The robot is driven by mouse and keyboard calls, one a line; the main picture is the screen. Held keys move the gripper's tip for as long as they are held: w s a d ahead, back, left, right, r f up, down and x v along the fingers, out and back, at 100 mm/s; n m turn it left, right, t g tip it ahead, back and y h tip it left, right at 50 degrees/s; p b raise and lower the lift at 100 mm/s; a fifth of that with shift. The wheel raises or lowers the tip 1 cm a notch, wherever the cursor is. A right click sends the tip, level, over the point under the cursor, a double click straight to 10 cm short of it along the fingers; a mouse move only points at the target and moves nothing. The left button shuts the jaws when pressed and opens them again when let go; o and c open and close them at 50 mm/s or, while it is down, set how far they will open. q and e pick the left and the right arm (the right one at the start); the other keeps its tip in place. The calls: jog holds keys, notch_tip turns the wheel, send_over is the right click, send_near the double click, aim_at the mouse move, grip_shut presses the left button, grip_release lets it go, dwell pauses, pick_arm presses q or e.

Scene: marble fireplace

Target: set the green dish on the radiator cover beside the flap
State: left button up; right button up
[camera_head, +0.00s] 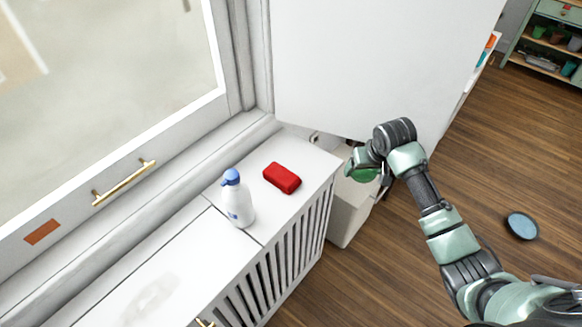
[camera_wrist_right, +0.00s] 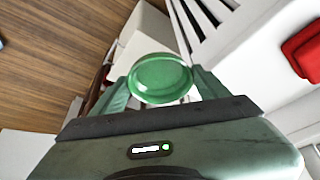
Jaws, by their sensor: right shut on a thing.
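The green dish (camera_wrist_right: 161,80) is round and shallow. My right gripper (camera_wrist_right: 162,92) is shut on it, one finger at each side. In the head view the dish (camera_head: 364,175) is partly hidden by my right gripper (camera_head: 362,166), which holds it past the right end of the white radiator cover (camera_head: 300,155), not over its top. A seam crosses the cover's top. The panel left of the seam (camera_head: 150,265) looks like the flap and lies flat. My left gripper is not in view.
A white bottle with a blue top (camera_head: 238,203) stands at the seam. A red block (camera_head: 282,178) lies on the right part of the cover, with bare top around it. A white box (camera_head: 347,212) stands below the dish. A tall white panel (camera_head: 370,60) rises behind.

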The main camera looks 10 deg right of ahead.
send_over(311, 156)
jog(key=s+d, duration=0.2)
jog(key=s, duration=0.2)
jog(key=shift+w+d+r, duration=0.1)
jog(key=shift+w+r, duration=0.05)
jog(key=shift+r, duration=0.05)
jog(key=shift+w+a, duration=1)
jog(key=shift+a, duration=0.05)
jog(key=shift+w+a+f, duration=0.2)
jog(key=shift+a+f, duration=0.1)
jog(key=shift+f, duration=0.45)
jog(key=shift+d, duration=0.1)
jog(key=shift+f, duration=0.1)
jog(key=shift+f, duration=0.15)
jog(key=o, duration=1.5)
